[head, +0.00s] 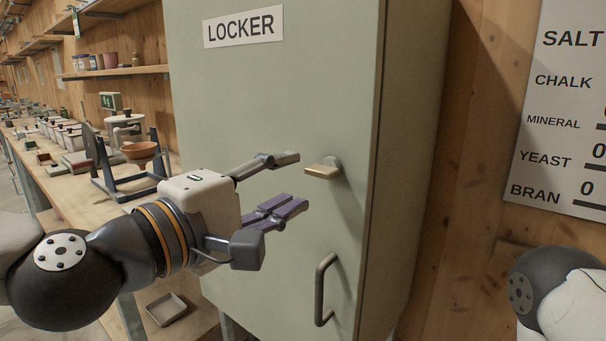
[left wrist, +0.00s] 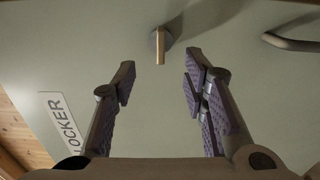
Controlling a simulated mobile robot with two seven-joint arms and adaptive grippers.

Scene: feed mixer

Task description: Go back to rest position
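My left gripper (head: 296,183) is in front of the grey-green locker (head: 270,95) in the head view. Its fingers are spread open and empty, pointing at the locker door. A brass latch knob (head: 323,170) sticks out of the door just beyond the fingertips. In the left wrist view the knob (left wrist: 160,45) shows ahead of the gap between the fingers (left wrist: 158,82), apart from both. The locker looks shut. Of my right arm, only a dark joint and white link show at the lower right of the head view; the right gripper is out of view.
A bar handle (head: 322,290) sits on the door below the knob. A workbench (head: 85,205) with a scale and a brown bowl (head: 140,150) stands left of the locker. A small tray (head: 167,309) lies below. A board (head: 565,110) with feed names hangs on the right wall.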

